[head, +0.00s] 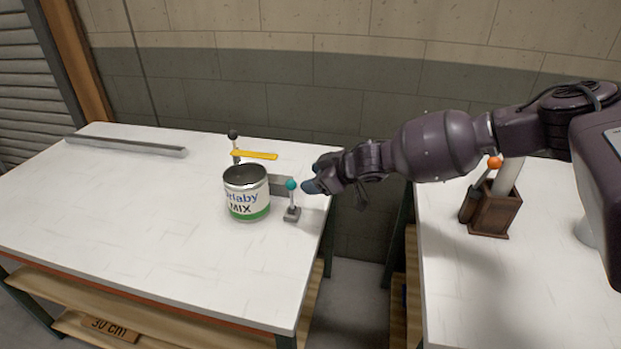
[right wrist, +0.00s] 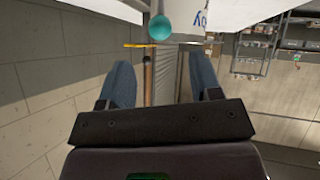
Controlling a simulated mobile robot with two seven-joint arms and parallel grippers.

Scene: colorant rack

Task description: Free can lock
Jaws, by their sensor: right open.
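An open paint can (head: 248,197) with a white and green label stands upright on the left white table. Beside its right side stands a small lock post on a grey foot, topped by a teal ball knob (head: 291,185). A yellow bar (head: 254,155) on a dark post is behind the can. My right gripper (head: 311,180) is just right of the teal knob. In the right wrist view the teal knob (right wrist: 160,27) lies ahead of the two blue fingertips, between their lines and apart from them. The gripper is open and empty. My left gripper is out of view.
A grey rail (head: 125,146) lies at the table's back left, and a grey block (head: 281,184) is behind the knob. A gap separates the right table, which holds a wooden holder (head: 494,210) with an orange-topped tool. The table's left part is clear.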

